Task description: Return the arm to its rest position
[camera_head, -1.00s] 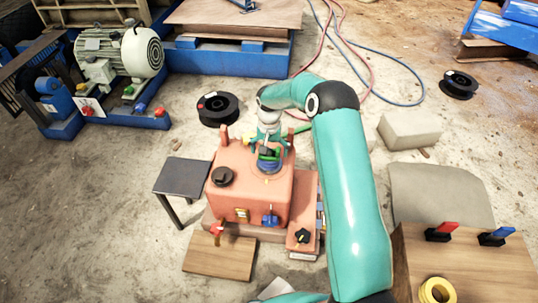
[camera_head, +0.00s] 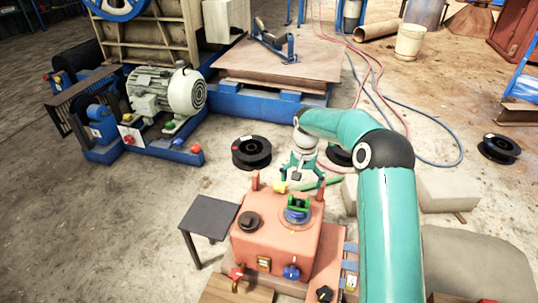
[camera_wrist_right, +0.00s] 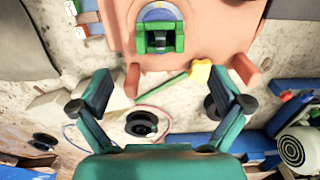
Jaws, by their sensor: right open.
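My right arm (camera_head: 392,225), teal with black joints, reaches in from the lower right. My right gripper (camera_head: 303,180) hangs just behind the orange machine box (camera_head: 275,245). In the right wrist view the right gripper (camera_wrist_right: 160,95) has its two fingers spread wide, with nothing between them. The box also shows at the top of that view (camera_wrist_right: 215,30). A green clamp-like part on a blue round fitting (camera_head: 298,212) sits on the box top, apart from the gripper. My left gripper is not in view.
A small dark table (camera_head: 208,216) stands left of the box. A motor unit (camera_head: 165,92) is at the upper left. Black spools (camera_head: 251,152) and hoses (camera_head: 385,90) lie on the floor. Grey blocks (camera_head: 447,190) stand right of my arm. Floor at the left is clear.

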